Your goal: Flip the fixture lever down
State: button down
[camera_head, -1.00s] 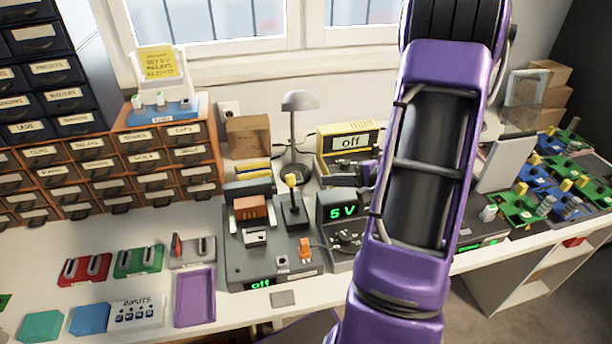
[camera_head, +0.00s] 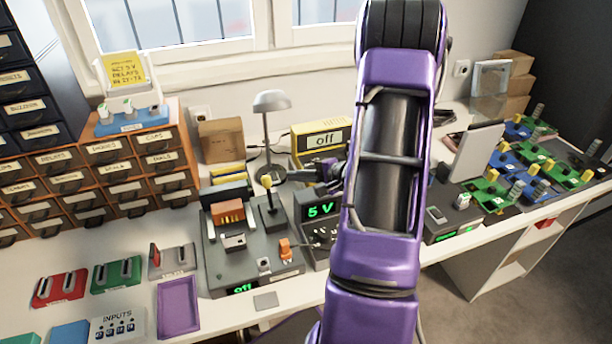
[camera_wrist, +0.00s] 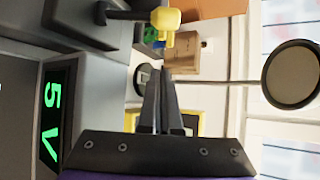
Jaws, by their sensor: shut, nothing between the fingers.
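The fixture is a dark grey box (camera_head: 222,268) on the bench with a green "off" display. Its lever stands upright on a black base, topped by a yellow knob (camera_head: 267,181). The knob also shows at the top of the wrist view (camera_wrist: 166,19), with a dark bar beside it. My gripper (camera_head: 316,172) is to the right of the lever, partly hidden behind my purple arm. In the wrist view its two dark fingers (camera_wrist: 159,72) are shut and empty. The knob appears beyond the fingertips, apart from them.
A power supply (camera_head: 320,209) reading "5 V" stands right of the fixture, close to my gripper. An orange block (camera_head: 228,212) and orange switch (camera_head: 285,248) sit on the fixture.

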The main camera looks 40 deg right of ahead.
aim_at(269, 194)
jog(key=a, duration=0.1)
jog(key=w+a, duration=0.1)
jog(key=w+a+p, duration=0.1)
jog(key=a, duration=0.1)
jog(key=shift+f, duration=0.15)
jog(key=shift+s+a, duration=0.25)
jog(key=shift+a, duration=0.05)
jog(key=shift+d+b, duration=0.1)
jog(key=shift+b, duration=0.35)
jog(key=shift+s, duration=0.1)
jog(key=shift+t+b, duration=0.3)
jog(key=shift+b, duration=0.15)
